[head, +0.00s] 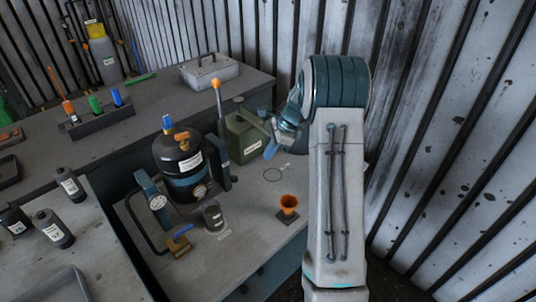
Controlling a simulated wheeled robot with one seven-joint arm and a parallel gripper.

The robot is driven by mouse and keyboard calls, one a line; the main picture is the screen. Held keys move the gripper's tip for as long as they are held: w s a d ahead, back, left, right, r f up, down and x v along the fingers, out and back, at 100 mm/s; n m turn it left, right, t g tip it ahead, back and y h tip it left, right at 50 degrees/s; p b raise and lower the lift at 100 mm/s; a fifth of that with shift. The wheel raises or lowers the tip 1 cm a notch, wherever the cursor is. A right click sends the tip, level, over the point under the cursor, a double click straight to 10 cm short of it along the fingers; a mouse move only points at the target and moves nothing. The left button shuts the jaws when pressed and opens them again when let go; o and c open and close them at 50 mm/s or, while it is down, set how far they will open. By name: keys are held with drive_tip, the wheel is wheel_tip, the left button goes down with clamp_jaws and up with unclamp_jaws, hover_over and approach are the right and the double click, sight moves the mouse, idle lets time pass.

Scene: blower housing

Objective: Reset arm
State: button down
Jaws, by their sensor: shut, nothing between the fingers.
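My arm rises at the right of the head view, with a white lower link and a teal elbow. My gripper (270,150) is at the arm's left side, small and partly hidden by my own wrist. It looks shut, with nothing seen in it. It hangs above the workbench (250,235), in front of a green canister (243,137). No object is seen touching it.
A black tank (178,165) with orange and blue fittings stands left of my gripper. A grey toolbox (208,70) is behind. A corrugated wall (445,120) is close on the right.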

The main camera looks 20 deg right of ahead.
drive_tip(key=s+a+r+n+h, duration=0.2)
drive_tip(key=s+a+r+n, duration=0.4)
drive_tip(key=s, duration=0.4)
drive_tip(key=s+a+r+n+h, duration=0.2)
drive_tip(key=s+a+r+n, duration=0.1)
drive_tip(key=s+r+n, duration=0.6)
drive_tip(key=s+a+f+n+t+h, duration=0.1)
drive_tip(key=s+n, duration=0.3)
drive_tip(key=s, duration=0.7)
drive_tip(key=shift+s+f+n+t, duration=0.3)
drive_tip(key=shift+f+n+t, duration=0.1)
drive_tip(key=c, duration=2.1)
unclamp_jaws()
drive_tip(key=shift+c, duration=0.2)
